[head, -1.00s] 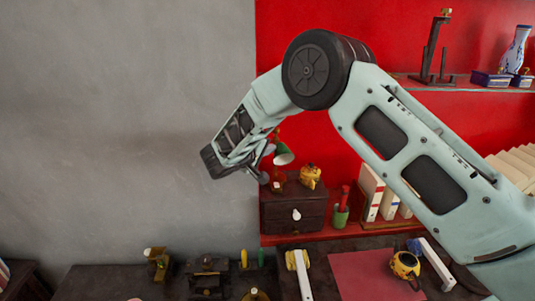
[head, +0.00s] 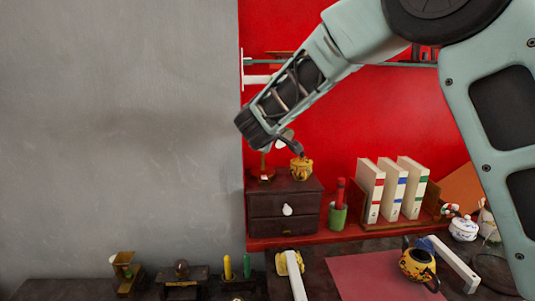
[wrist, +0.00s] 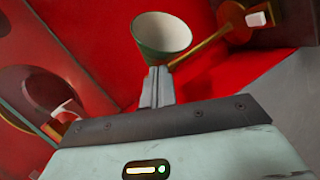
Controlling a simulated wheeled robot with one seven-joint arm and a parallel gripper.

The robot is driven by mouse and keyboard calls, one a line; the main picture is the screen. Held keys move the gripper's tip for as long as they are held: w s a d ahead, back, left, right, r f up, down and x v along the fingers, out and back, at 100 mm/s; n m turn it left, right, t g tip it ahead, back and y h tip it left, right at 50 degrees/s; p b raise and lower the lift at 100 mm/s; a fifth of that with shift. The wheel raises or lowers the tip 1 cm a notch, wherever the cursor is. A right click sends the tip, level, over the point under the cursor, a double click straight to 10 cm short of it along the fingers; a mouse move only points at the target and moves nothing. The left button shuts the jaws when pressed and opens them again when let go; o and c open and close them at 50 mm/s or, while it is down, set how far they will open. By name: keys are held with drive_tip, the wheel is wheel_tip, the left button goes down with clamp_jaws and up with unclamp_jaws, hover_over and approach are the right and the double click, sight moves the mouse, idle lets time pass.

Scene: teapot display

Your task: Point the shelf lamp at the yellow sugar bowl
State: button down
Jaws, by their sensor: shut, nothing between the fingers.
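The shelf lamp has a green shade, white inside, whose open mouth shows in the wrist view (wrist: 162,36). In the head view only a bit of the pale shade (head: 280,145) shows beside my arm, above the lamp's base (head: 262,174) on the dark drawer chest. The yellow sugar bowl (head: 302,169) stands on the chest to the right of the lamp base. My gripper (head: 299,152) is just above the bowl in the head view, next to the shade. In the wrist view my shut, empty fingers (wrist: 157,86) overlap the shade's lower edge; contact cannot be told.
The drawer chest (head: 285,208) stands on a red shelf. A green cup (head: 337,216) and white binders (head: 390,190) are to its right. A yellow-and-black teapot (head: 418,265) sits on a red mat (head: 365,280) below. Grey wall is clear at left.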

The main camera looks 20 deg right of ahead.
drive_tip(key=d+y+b, duration=0.1)
drive_tip(key=b, duration=0.1)
drive_tip(key=f+n+y+b, duration=0.1)
drive_tip(key=b, duration=0.2)
drive_tip(key=shift+d+n+t, duration=0.3)
drive_tip(key=shift+d+t, duration=0.05)
drive_tip(key=shift+t, duration=0.05)
drive_tip(key=d+n+y+b, duration=0.1)
drive_tip(key=b, duration=0.1)
drive_tip(key=n+y+b, duration=0.1)
drive_tip(key=b, duration=0.2)
drive_tip(key=shift+w+d+r+t+y, duration=0.2)
drive_tip(key=shift+d+r+t+y, duration=0.05)
drive_tip(key=shift+d+t+y, duration=0.1)
drive_tip(key=shift+w+d+r+b, duration=0.15)
drive_tip(key=shift+w+d+b, duration=0.1)
drive_tip(key=shift+d+b, duration=0.4)
drive_tip(key=shift+w+d+r+b, duration=0.1)
drive_tip(key=shift+w+d+b, duration=0.15)
drive_tip(key=shift+d+b, duration=0.35)
drive_tip(key=shift+a, duration=0.1)
drive_tip(key=shift+s+r, duration=0.1)
